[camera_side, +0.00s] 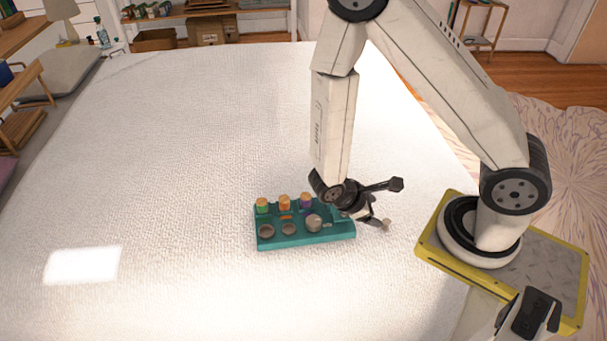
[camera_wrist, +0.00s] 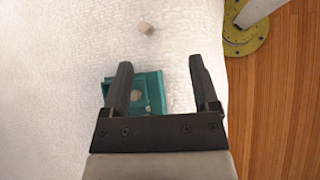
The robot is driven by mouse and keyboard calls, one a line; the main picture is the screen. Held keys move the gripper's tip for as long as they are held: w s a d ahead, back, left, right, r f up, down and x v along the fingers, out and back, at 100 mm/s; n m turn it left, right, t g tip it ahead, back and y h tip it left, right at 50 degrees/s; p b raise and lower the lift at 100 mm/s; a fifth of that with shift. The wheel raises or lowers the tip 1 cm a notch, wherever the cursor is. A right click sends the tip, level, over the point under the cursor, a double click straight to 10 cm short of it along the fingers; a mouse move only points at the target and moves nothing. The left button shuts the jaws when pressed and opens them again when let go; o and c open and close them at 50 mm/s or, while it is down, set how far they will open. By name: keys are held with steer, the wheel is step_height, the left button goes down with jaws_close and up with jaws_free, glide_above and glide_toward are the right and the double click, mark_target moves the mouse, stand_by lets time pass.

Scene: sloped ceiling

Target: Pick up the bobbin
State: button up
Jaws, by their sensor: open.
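A small beige piece (camera_side: 386,226), which may be the bobbin, sits on the white surface just right of the teal rack (camera_side: 272,241). It also shows in the wrist view (camera_wrist: 145,28), ahead of my fingertips and left of centre. Several coloured spool-like pieces with orange tops, such as a green one (camera_side: 262,206) and a purple one (camera_side: 305,201), stand in the rack's back row. My gripper (camera_side: 388,203) is open and empty, at the rack's right end with one fingertip close by the beige piece. In the wrist view my gripper (camera_wrist: 160,62) has its fingers wide apart.
The rack's front row has round recesses and a grey rounded piece (camera_side: 313,223). My gripper hides the rack's right end. The white surface (camera_side: 180,130) is clear to the left and behind. A wooden floor (camera_wrist: 275,100) lies beyond its edge at right in the wrist view.

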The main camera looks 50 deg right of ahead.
steer(key=s+d+f+n+t+h, duration=0.2)
steer(key=d+f+n+h, duration=0.1)
steer(key=f+n+h, duration=0.25)
steer(key=n+t, duration=0.5)
steer(key=n, duration=0.2)
glide_toward(386, 225)
steer(key=d, duration=0.3)
steer(key=shift+w+f+h, duration=0.15)
steer(key=shift+w+h, duration=0.05)
steer(key=shift+h, duration=0.15)
steer(key=shift+s+d+f+n+t, duration=0.1)
steer(key=shift+s+f+n+t, duration=0.15)
steer(key=shift+f+n+t, duration=0.55)
steer(key=shift+d+f+m, duration=0.15)
steer(key=shift+f+m, duration=0.05)
steer(key=shift+m, duration=0.05)
steer(key=shift+x, duration=1.1)
steer(key=shift+w+d, duration=0.15)
steer(key=shift+x, duration=2.45)
steer(key=shift+f, duration=0.15)
steer(key=shift+c, duration=0.2)
